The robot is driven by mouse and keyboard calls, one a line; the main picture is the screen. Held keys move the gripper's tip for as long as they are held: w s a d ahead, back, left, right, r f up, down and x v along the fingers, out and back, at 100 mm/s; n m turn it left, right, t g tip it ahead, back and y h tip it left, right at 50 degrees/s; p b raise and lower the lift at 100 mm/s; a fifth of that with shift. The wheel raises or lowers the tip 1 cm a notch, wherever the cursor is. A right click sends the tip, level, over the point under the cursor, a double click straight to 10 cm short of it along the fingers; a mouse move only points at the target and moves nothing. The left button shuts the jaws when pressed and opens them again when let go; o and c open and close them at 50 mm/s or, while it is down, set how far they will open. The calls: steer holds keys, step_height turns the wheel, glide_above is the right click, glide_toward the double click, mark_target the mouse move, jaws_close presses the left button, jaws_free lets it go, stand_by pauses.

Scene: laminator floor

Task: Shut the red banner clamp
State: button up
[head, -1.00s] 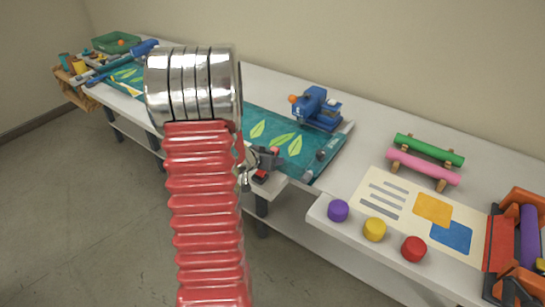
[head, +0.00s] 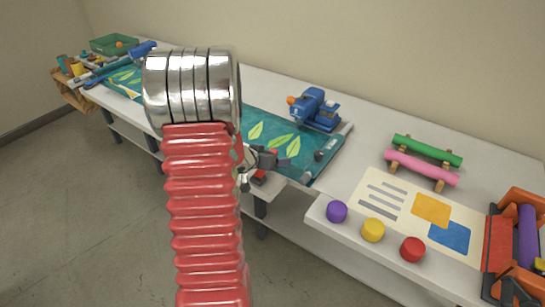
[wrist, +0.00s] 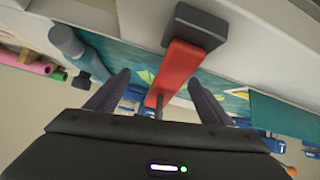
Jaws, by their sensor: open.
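The red banner clamp shows in the wrist view as a red bar (wrist: 178,75) with a dark block at its far end, at the edge of the teal banner. In the head view a small red part of it (head: 259,178) shows at the table's front edge, mostly hidden by my gripper. My gripper (head: 275,158) is open and empty. In the wrist view its two dark fingers (wrist: 157,80) stand apart, with the red bar between and beyond them. I cannot tell whether they touch it. The teal leaf-patterned banner (head: 318,157) lies on the table.
A blue tool (head: 318,110) stands behind the banner. Green and pink rolls (head: 422,168) lie on a rack to the right. Purple, yellow and red buttons (head: 373,230) line the front edge. A printed sheet (head: 380,192) lies behind them.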

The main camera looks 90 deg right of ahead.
steer(key=shift+w+a+f, duration=0.1)
steer(key=v, duration=1.3)
steer(key=shift+a+r, duration=0.25)
steer(key=shift+r, duration=0.05)
steer(key=shift+c, duration=0.3)
